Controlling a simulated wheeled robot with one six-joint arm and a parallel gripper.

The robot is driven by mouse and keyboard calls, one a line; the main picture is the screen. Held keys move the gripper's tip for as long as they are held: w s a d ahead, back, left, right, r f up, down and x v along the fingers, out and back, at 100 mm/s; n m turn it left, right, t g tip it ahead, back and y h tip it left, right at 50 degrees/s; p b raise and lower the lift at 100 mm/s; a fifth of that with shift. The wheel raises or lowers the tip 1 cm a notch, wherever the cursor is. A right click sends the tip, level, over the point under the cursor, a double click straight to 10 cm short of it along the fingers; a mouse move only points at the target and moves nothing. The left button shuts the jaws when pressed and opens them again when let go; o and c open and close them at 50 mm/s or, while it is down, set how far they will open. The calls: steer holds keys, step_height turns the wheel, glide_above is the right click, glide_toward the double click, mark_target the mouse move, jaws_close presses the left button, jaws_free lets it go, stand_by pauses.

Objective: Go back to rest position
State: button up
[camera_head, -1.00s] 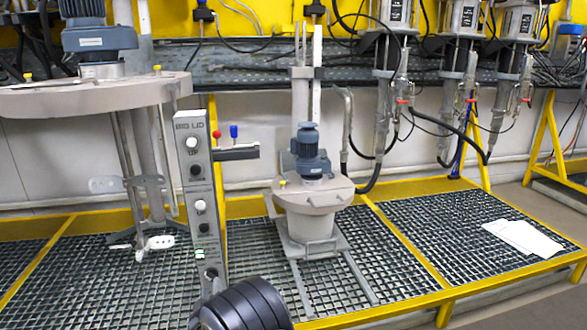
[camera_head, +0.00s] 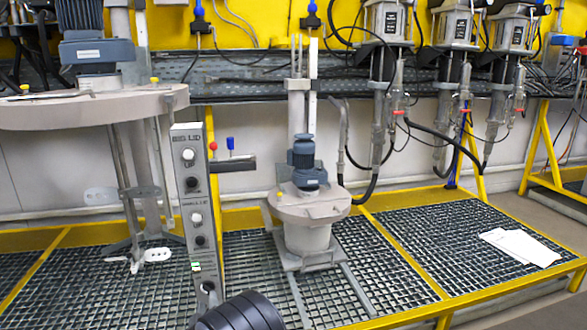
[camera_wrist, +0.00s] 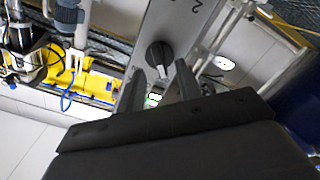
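The grey control panel (camera_head: 190,215), labelled BIG LID, stands upright left of centre in the head view, with several knobs and a lit green-white switch (camera_head: 196,266). In the wrist view, my gripper (camera_wrist: 160,68) points at the panel face (camera_wrist: 180,25). Its two dark fingers are apart with nothing held between them. A black knob (camera_wrist: 159,56) shows between and just beyond the fingertips; I cannot tell whether they touch it. The green-white light (camera_wrist: 154,98) shows between the fingers. In the head view, my black arm link is at the bottom edge and the fingers are hidden.
The big lid (camera_head: 95,106) with its stirrer stands left of the panel. A smaller lidded drum (camera_head: 308,235) with a blue motor (camera_head: 304,160) stands right. Pumps (camera_head: 385,90) and hoses hang at the back right. Papers (camera_head: 520,246) lie on the yellow-edged grating.

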steer(key=p+v, duration=0.2)
steer(key=v, duration=0.6)
steer(key=w+a+m+b, duration=0.1)
steer(key=w+m+b, duration=0.1)
steer(key=w+m, duration=0.1)
steer(key=w+m+b, duration=0.2)
steer(key=w+m, duration=0.1)
steer(key=w+a+m+b, duration=0.1)
steer(key=w+m+b, duration=0.2)
steer(key=w+m, duration=0.1)
steer(key=shift+w+a, duration=0.15)
steer(key=shift+a, duration=0.15)
stand_by(0.5)
